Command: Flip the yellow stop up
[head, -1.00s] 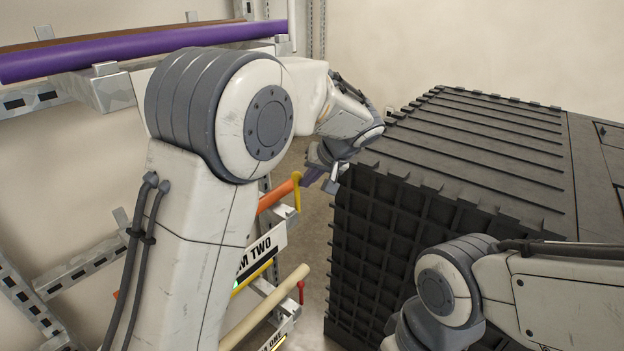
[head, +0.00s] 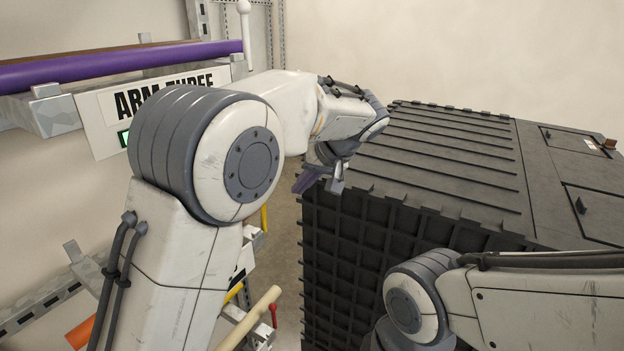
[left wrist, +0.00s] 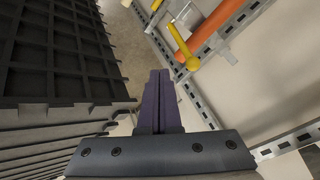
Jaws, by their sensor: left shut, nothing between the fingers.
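The yellow stop (left wrist: 184,46) shows in the left wrist view as a rod with a round end, at the end of a rack arm beside an orange pipe (left wrist: 217,22). A small part of yellow (head: 264,217) shows in the head view behind my left arm. My left gripper (left wrist: 158,72) has its purple fingers shut together and empty. In the wrist view the fingertips lie just left of the stop's round end, with a gap in the picture. My right gripper is out of view.
A large black ribbed crate (head: 440,160) stands right of my left gripper. A purple pipe (head: 120,64) lies on the rack above an ARM THREE sign (head: 107,108). A cream pipe (head: 250,318) and a red stop (head: 273,315) are lower. Floor shows between rack and crate.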

